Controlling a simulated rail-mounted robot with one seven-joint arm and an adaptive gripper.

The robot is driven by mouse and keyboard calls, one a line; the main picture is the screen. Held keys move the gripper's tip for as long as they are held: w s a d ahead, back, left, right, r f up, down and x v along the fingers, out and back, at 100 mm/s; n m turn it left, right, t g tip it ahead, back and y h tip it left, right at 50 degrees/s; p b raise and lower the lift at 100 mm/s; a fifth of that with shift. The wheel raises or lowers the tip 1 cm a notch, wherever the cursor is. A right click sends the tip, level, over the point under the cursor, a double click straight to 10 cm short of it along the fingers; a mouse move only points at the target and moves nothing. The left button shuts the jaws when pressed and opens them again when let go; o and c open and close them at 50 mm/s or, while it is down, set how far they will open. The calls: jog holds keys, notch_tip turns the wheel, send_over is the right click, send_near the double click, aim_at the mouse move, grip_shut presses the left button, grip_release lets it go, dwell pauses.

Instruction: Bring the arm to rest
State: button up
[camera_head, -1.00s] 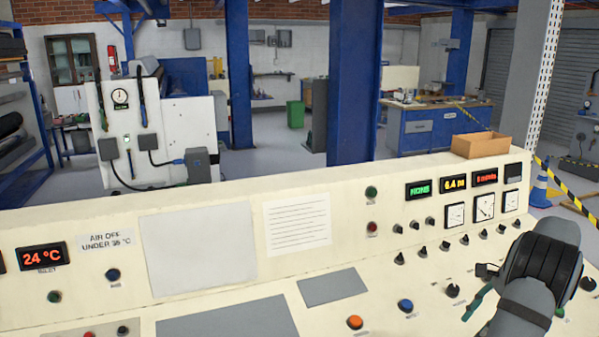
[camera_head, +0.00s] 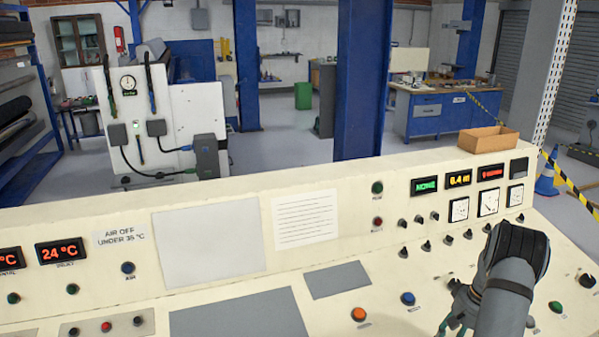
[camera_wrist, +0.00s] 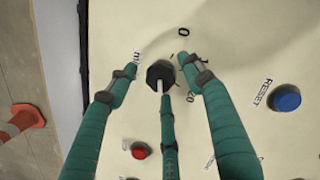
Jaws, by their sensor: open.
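My gripper (camera_wrist: 160,62) shows in the wrist view as teal fingers spread open with nothing between them that I can see held. A black knob (camera_wrist: 160,73) with a pale pointer line lies between the fingertips in that picture; whether any finger touches it I cannot tell. In the head view my arm reaches over the right part of the cream console (camera_head: 90,215). There my gripper (camera_head: 452,312) is partly hidden by my own wrist, with teal fingers low over the panel.
The console carries several knobs, an orange button (camera_head: 359,314), a blue button (camera_head: 408,298) and lit displays (camera_head: 458,178). A cardboard box (camera_head: 488,138) sits on its back ledge. The wrist view shows a blue button marked RESET (camera_wrist: 287,97), a red button (camera_wrist: 140,151) and an orange cone (camera_wrist: 22,120) on the floor.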

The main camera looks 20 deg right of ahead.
jog(key=n+p, duration=0.2)
jog(key=n, duration=0.1)
jog(key=n+h+p, duration=0.1)
jog(key=n, duration=0.1)
jog(key=shift+s+a+r+g, duration=0.1)
jog(key=shift+r+g, duration=0.15)
jog(key=shift+g, duration=0.05)
jog(key=n+p, duration=0.2)
jog(key=n, duration=0.1)
jog(key=shift+f+n+h, duration=0.1)
jog(key=shift+n+h, duration=0.2)
jog(key=shift+h, duration=0.1)
jog(key=shift+f+n+p, duration=0.15)
jog(key=shift+n+p, duration=0.25)
